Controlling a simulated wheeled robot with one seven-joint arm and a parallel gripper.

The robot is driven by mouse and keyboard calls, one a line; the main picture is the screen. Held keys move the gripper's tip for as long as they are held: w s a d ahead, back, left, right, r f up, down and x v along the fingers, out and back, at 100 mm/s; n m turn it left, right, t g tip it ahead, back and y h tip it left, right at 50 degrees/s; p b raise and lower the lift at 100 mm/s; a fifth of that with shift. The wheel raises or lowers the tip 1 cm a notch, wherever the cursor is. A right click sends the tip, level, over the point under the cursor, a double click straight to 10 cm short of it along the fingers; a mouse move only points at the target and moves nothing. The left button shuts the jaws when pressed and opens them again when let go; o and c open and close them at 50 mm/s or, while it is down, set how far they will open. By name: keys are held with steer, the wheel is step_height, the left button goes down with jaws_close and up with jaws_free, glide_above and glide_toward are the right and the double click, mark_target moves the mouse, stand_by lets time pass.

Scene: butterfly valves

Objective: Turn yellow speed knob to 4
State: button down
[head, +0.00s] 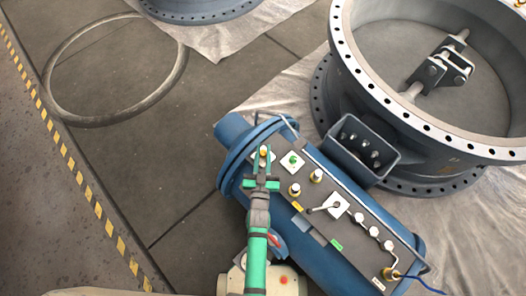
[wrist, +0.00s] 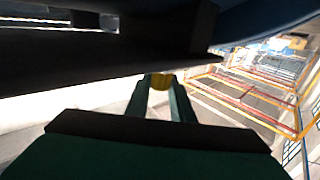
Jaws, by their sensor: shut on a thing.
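The yellow speed knob (head: 263,151) sits on a pale square plate at the upper left end of the panel (head: 327,228) on a blue cylindrical unit. My green gripper (head: 262,163) reaches it from below in the head view, with one finger on each side. In the wrist view the yellow knob (wrist: 161,81) shows between the tips of my gripper (wrist: 161,90), which are shut on it. The knob's scale and its pointer are too small or hidden to read.
A green knob (head: 292,160) stands close to the right on the panel. A black lever (head: 325,207) and several pale knobs lie further along. A large grey valve body (head: 350,90) stands behind. Open floor (head: 130,170) lies to the left.

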steer(key=shift+n+y, duration=0.3)
steer(key=shift+y, duration=0.2)
stand_by(0.3)
steer(key=c, duration=1.5)
jaws_free()
steer(key=shift+c, duration=0.2)
steer(key=s, duration=1.1)
